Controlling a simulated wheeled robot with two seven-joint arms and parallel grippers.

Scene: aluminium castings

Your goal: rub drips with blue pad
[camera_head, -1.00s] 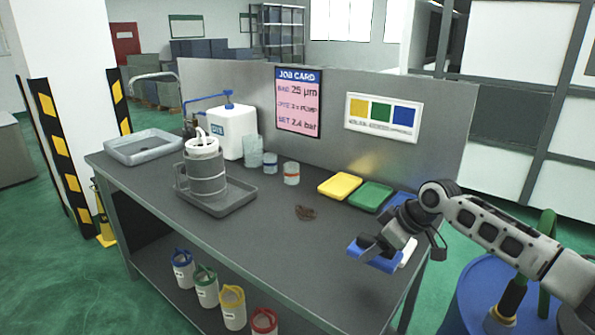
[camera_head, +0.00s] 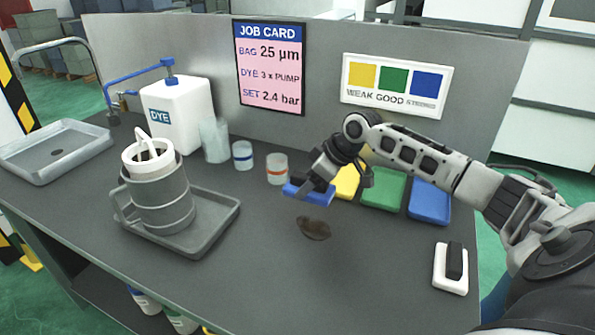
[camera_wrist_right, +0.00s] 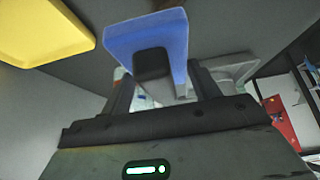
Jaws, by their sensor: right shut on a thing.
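The blue pad (camera_head: 309,194) is a flat blue block with a dark grip, held in my right gripper (camera_head: 316,184). In the right wrist view the blue pad (camera_wrist_right: 150,38) sits between the dark fingers of my right gripper (camera_wrist_right: 162,88), which are shut on its grip. The drips (camera_head: 314,229) are a small dark brown patch on the grey bench top (camera_head: 340,290). The pad is just behind the drips and appears above the bench; whether it touches the surface I cannot tell. My left gripper is not in view.
A white block with a black top (camera_head: 451,268) is at right. Small cups (camera_head: 277,168) stand behind. A grey tray (camera_head: 215,225) holds a canister at left. The front bench is clear.

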